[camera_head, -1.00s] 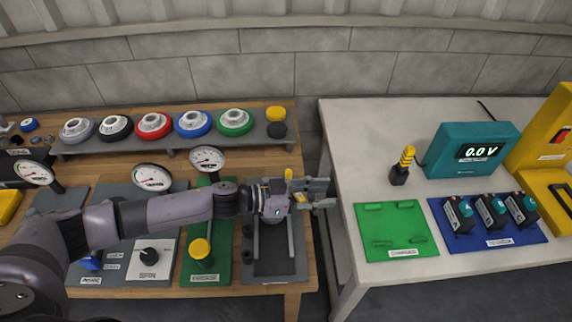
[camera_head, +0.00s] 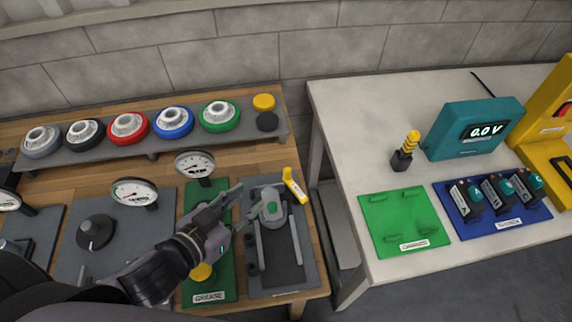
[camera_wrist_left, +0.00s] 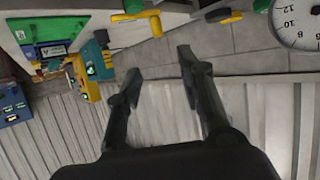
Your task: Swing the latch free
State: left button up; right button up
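The latch is a yellow lever (camera_head: 294,185) at the back right corner of a dark plate (camera_head: 285,277) on the wooden bench. It leans up and to the left. What looks like the same lever shows at the top of the left wrist view (camera_wrist_left: 138,16). A grey cylinder with a green mark (camera_head: 271,206) sits on the plate between rails. My left gripper (camera_head: 246,200) is left of the cylinder and apart from the latch. In the left wrist view its fingers (camera_wrist_left: 158,64) are spread with nothing between them. My right gripper is not in view.
A shelf (camera_head: 150,151) with several coloured discs runs behind. A green plate (camera_head: 208,283) labelled GREASE lies left of the dark plate. A gap separates the bench from the white table (camera_head: 352,140) at right.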

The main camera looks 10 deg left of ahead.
pick_arm(q)
jog(key=b, duration=0.9)
send_near(286, 171)
jog(key=x, duration=0.2)
jog(key=shift+w+f, duration=0.25)
jog(key=shift+f, duration=0.1)
jog(key=x, duration=0.7)
jog(key=shift+d+r, duration=0.1)
jog(key=shift+r, duration=0.2)
jog(key=shift+w+d+f, duration=0.15)
jog(key=shift+w+f, duration=0.15)
jog(key=shift+w, duration=0.25)
jog(key=shift+c, duration=0.2)
grip_shut()
